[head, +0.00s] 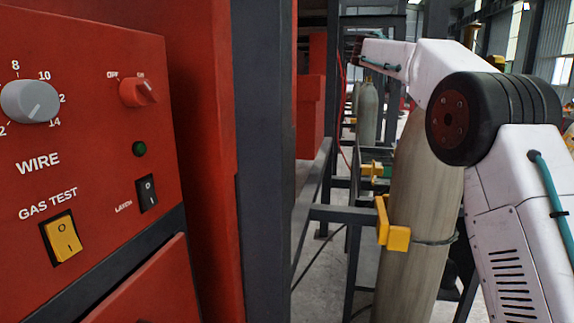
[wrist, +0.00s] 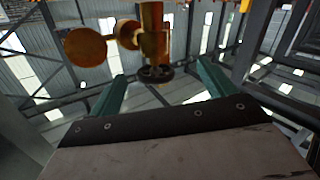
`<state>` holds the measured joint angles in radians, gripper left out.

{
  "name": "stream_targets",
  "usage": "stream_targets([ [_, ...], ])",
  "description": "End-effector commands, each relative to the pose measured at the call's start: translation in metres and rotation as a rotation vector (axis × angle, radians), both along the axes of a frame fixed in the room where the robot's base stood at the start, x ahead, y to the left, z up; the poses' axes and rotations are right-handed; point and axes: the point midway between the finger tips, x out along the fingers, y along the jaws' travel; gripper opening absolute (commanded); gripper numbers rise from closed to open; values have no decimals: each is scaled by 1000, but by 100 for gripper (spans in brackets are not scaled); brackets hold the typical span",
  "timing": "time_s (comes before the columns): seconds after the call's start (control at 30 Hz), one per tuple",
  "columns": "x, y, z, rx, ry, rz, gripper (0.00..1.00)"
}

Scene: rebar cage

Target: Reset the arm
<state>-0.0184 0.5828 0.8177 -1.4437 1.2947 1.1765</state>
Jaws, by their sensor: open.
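My arm (head: 520,200) shows in the head view at the right, white with a black joint, raised and bent with its upper link pointing left. My gripper is not clearly visible in the head view. In the wrist view my gripper (wrist: 160,92) shows two teal fingers set wide apart, open, with nothing between them that I can tell is held. A brass valve with round gauges (wrist: 150,38) stands beyond the fingers. Whether the fingers touch it cannot be told.
A red welding machine panel (head: 80,140) with knobs and switches fills the left of the head view. A dark steel post (head: 265,160) stands beside it. A tall gas cylinder (head: 412,220) with a yellow bracket (head: 393,228) stands close behind my arm. Smaller cylinders (head: 367,112) stand farther back.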

Motion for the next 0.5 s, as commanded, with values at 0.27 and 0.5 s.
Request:
stream_targets([
  [0.27,-35,18,-127,205,535,132,82],
  [0.5,-158,56,-203,452,920,335,82],
])
